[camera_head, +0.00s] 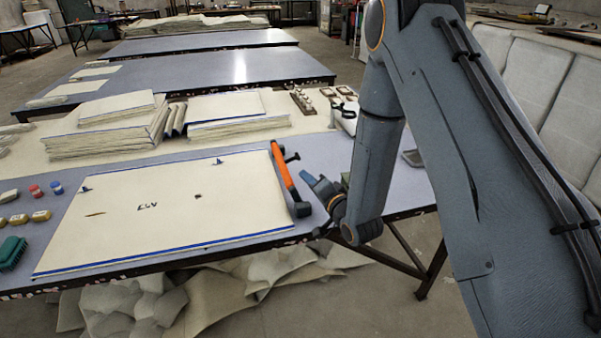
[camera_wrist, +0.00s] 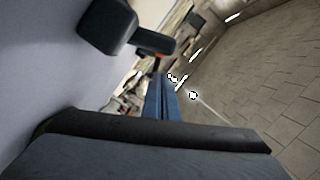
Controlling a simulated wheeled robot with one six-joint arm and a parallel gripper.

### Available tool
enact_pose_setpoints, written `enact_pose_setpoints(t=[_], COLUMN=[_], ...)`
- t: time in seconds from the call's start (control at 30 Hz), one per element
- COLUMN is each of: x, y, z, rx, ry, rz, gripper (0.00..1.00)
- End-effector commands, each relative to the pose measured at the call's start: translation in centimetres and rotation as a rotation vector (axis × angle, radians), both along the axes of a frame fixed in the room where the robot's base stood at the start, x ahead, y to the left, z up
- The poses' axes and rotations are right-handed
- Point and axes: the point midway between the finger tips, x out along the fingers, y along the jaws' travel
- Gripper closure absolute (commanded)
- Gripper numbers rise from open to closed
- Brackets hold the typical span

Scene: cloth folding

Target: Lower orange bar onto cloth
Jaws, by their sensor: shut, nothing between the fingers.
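A cream cloth (camera_head: 160,220) with blue edge lines lies flat on the near table, with small dark marks on it. The orange bar (camera_head: 283,172) has dark end parts and lies along the cloth's right edge; whether it touches the cloth I cannot tell. My gripper (camera_head: 312,181) is just right of the bar, apart from it, shut and empty. In the wrist view my gripper's blue fingers (camera_wrist: 162,98) show together, and a dark rounded handle (camera_wrist: 108,27) with a stem is at the upper left. A small orange patch shows behind the stem.
Folded cloth stacks (camera_head: 110,130) stand behind the flat cloth. Small jars (camera_head: 36,191), yellow blocks (camera_head: 20,219) and a green brush (camera_head: 10,252) lie at the table's left. Loose cloth (camera_head: 150,300) lies on the floor below. The table's right part has some free room.

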Motion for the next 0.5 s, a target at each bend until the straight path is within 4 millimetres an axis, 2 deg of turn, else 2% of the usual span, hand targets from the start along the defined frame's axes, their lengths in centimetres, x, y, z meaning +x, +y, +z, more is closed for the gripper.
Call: enact_pose_setpoints(t=[0.3,0.5], x=[4.6,6.9], y=[2.6,3.8], z=[-0.5,-0.9], rx=[0.000,-0.001], ry=[-0.001,0.000], rz=[0.001,0.001], gripper=[1.00,1.00])
